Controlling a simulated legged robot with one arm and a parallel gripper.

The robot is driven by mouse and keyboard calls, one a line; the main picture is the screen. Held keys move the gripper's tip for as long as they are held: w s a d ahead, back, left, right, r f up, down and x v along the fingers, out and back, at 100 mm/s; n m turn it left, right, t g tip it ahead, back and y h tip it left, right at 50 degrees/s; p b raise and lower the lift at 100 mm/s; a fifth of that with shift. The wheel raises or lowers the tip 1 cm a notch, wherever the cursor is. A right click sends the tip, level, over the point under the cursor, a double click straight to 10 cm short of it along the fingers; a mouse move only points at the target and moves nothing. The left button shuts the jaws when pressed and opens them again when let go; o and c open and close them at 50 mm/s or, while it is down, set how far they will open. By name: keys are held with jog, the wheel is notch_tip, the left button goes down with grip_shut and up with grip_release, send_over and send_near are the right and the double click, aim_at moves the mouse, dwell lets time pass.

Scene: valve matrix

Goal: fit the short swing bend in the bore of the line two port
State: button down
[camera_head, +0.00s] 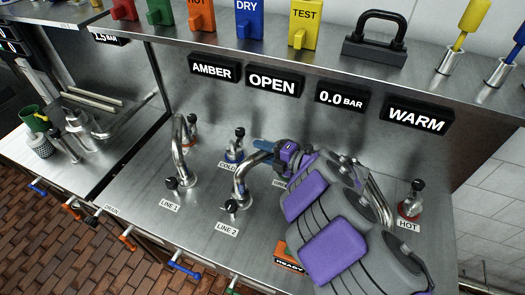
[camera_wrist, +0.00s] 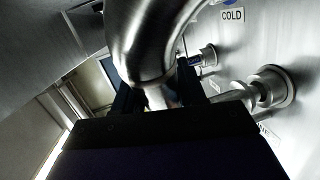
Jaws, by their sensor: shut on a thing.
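A curved steel bend (camera_head: 240,180) stands over the line two port, behind the LINE 2 label (camera_head: 228,229). Its lower end comes down beside the port's black knob (camera_head: 231,206). I cannot tell whether that end sits inside the bore or only above it. My gripper (camera_head: 268,150) is shut on the upper end of the bend, to its right. In the wrist view the bend (camera_wrist: 150,45) fills the top middle, with the dark jaws (camera_wrist: 158,100) on either side of its narrow end. The bore itself is hidden.
A taller steel bend (camera_head: 179,150) stands at LINE 1 on the left. The COLD valve (camera_head: 235,148) is behind, and the HOT valve (camera_head: 411,200) is at right. An orange READY block (camera_head: 288,257) lies partly under my arm. A shelf (camera_head: 270,62) with signs overhangs the back.

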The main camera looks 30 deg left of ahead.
jog(key=shift+f+b, duration=0.85)
jog(key=shift+f, duration=0.45)
jog(key=c, duration=0.6)
grip_release()
jog(key=shift+o, duration=0.2)
jog(key=d+r+p, duration=0.2)
jog(key=d+p, duration=0.2)
jog(key=d, duration=0.7)
jog(key=shift+s+d, duration=0.25)
jog(key=shift+d, duration=0.1)
jog(key=shift+r, duration=0.15)
notch_tip(320, 180, up, 8)
jog(key=p, duration=0.5)
